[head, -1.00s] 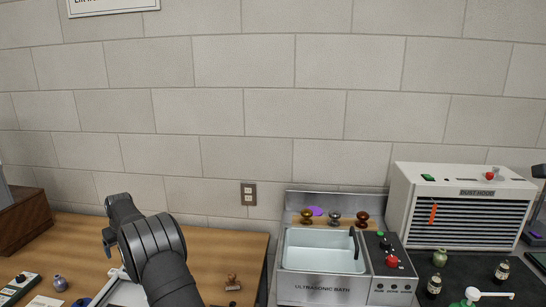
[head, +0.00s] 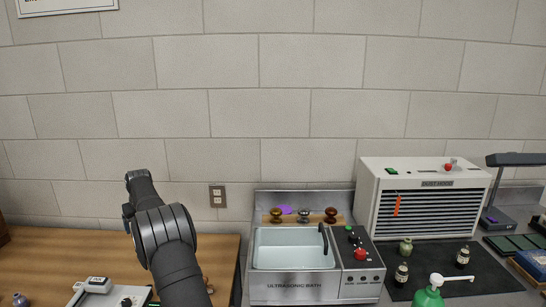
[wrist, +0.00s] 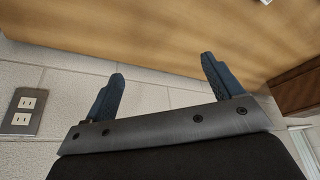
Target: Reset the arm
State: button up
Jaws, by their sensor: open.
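My gripper (wrist: 162,90) shows in the wrist view with its two dark blue fingers spread wide apart and nothing between them. Beyond the fingers are the pale block wall and the wooden tabletop. In the head view my dark arm rises from the bottom edge, left of the sink unit, in front of the wall. The gripper itself cannot be made out there behind the arm links.
The ultrasonic bath (head: 292,288) stands right of my arm, with several knobs behind its basin. A white dust hood (head: 432,165) and small bottles are further right, with a green pump bottle (head: 428,297) in front. The wooden table (head: 60,245) is mostly bare at the back left.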

jog(key=w+d+r+m, duration=0.2)
jog(key=w+d+r, duration=0.1)
jog(key=d, duration=0.9)
jog(key=w+d+r+m+h, duration=0.1)
jog(key=w+d+r, duration=0.3)
jog(key=d, duration=0.8)
jog(key=w+d+r+m+t, duration=0.1)
jog(key=w+d+r, duration=0.3)
jog(key=d, duration=0.8)
jog(key=shift+w+m+h, duration=0.4)
jog(key=shift+w+m, duration=0.5)
jog(key=shift+w, duration=0.1)
jog(key=shift+r, duration=0.1)
jog(key=c, duration=0.8)
